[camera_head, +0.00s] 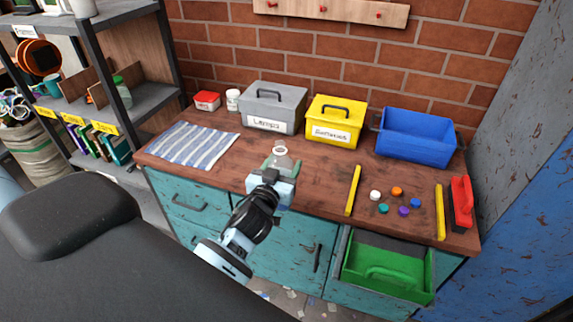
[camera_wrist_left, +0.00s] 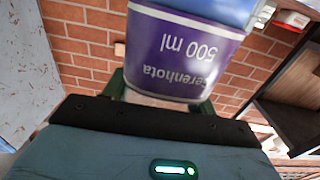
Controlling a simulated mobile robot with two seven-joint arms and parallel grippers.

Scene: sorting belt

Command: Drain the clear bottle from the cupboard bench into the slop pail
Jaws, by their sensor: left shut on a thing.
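The clear bottle (camera_head: 281,158) is at the front edge of the wooden bench top, between the fingers of my left gripper (camera_head: 280,168). Its open-looking round top shows in the head view. In the left wrist view the bottle (camera_wrist_left: 185,55) fills the upper middle, with a purple and white label reading "500 ml". My left gripper (camera_wrist_left: 165,95) is shut on it. In the head view the bottle looks about upright; whether its base touches the bench is hidden. No slop pail can be made out for certain. My right gripper is out of view.
Behind the bottle stand a grey box (camera_head: 273,107), a yellow box (camera_head: 333,121) and a blue bin (camera_head: 415,134). A striped cloth (camera_head: 195,144) lies left. Yellow bars (camera_head: 353,190), coloured discs (camera_head: 397,191) and a red tool (camera_head: 461,203) lie right. A green tray (camera_head: 388,270) sits below.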

